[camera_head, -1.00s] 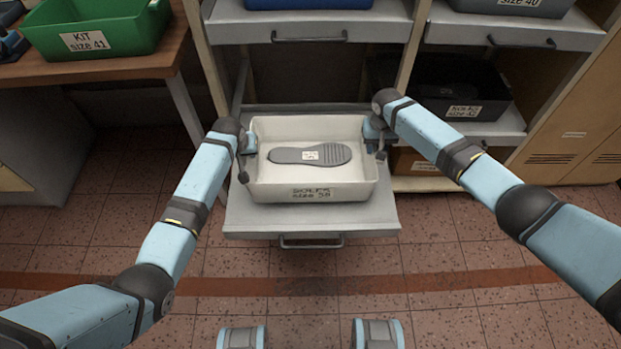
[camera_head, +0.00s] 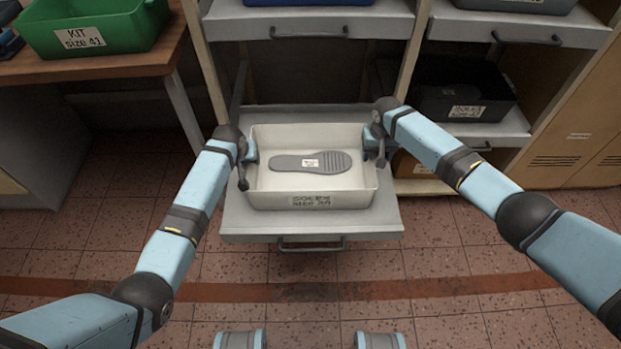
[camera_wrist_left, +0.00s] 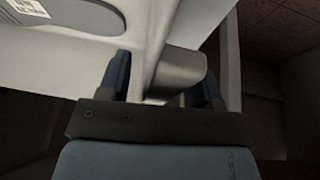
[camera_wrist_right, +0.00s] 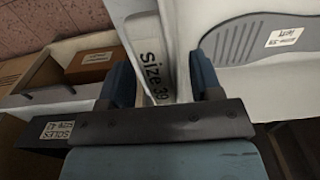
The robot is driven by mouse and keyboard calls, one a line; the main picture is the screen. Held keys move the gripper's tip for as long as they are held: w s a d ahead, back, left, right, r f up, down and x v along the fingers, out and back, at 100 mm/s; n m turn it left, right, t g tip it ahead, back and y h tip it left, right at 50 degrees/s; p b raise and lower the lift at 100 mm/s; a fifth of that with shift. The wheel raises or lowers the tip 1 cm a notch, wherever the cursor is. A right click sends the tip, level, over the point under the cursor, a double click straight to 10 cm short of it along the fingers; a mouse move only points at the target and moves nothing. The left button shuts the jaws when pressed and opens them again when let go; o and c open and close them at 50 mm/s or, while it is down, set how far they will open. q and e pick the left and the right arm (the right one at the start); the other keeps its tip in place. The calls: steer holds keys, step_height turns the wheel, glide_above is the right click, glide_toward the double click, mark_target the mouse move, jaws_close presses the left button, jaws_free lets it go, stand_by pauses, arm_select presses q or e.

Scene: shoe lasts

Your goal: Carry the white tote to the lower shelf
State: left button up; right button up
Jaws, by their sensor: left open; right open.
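The white tote (camera_head: 268,200) sits on the pulled-out grey lower shelf (camera_head: 236,218), its label facing me. A grey shoe sole (camera_head: 335,161) with a small white tag lies inside it. My left gripper (camera_head: 247,160) is at the tote's left end and my right gripper (camera_head: 375,146) at its right end. In the left wrist view, the left gripper's open fingers (camera_wrist_left: 162,88) stand on either side of the tote's end wall and a grey block. In the right wrist view, the right gripper's open fingers (camera_wrist_right: 160,85) straddle the other end wall, beside a size label.
An upper shelf (camera_head: 230,26) with a blue bin is above. A black bin (camera_head: 440,103) stands on the shelf to the right. A green bin (camera_head: 105,28) is on a wooden table at left. The tiled floor (camera_head: 440,262) in front is clear.

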arm_select(q)
steer(key=v, duration=1.1)
steer(key=shift+s+r, duration=0.1)
steer(key=shift+r, duration=0.25)
arm_select(e)
steer(key=shift+r, duration=0.1)
step_height(320, 180, up, 12)
